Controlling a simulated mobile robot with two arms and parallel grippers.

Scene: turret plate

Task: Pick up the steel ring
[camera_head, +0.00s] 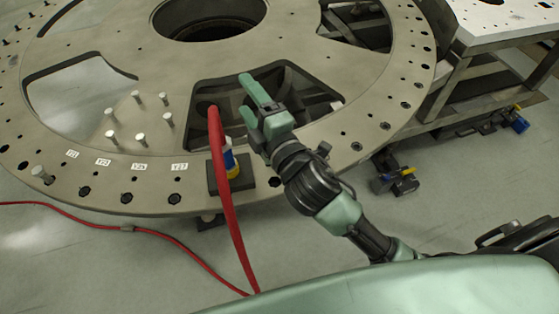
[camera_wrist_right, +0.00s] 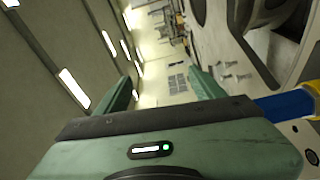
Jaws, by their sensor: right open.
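I cannot make out a separate steel ring in either view. The large round steel turret plate (camera_head: 140,60) fills the upper left of the head view, with a round central hole and several openings. My right gripper (camera_head: 243,94) is above the plate's near opening, fingers apart and empty. In the wrist view my right gripper (camera_wrist_right: 162,88) also shows spread fingers with nothing between them. My left gripper is not in view.
A blue, white and yellow tool (camera_head: 230,160) with a red hose (camera_head: 224,190) stands on a dark block (camera_head: 213,178) close beside my right gripper. Several upright steel pins (camera_head: 137,97) stand on the plate's left. A metal table (camera_head: 490,25) is at right.

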